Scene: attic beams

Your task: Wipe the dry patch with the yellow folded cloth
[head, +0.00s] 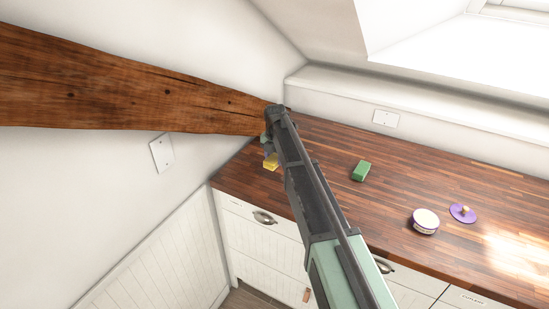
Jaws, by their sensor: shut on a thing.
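The yellow folded cloth (270,162) shows as a small yellow piece near the left end of the wooden counter, just below the end of my arm. My gripper (267,150) is at that end, largely hidden behind my own arm, and is shut on the cloth. I cannot tell whether the cloth touches the counter or hangs just above it. I cannot make out a dry patch on the counter; part of the surface is hidden behind my arm.
A green block (361,171) lies on the counter (320,140) right of my arm. A white and purple tub (425,221) and a purple lid (462,212) stand farther right. A wooden beam (130,92) crosses at the left, close to my arm's end.

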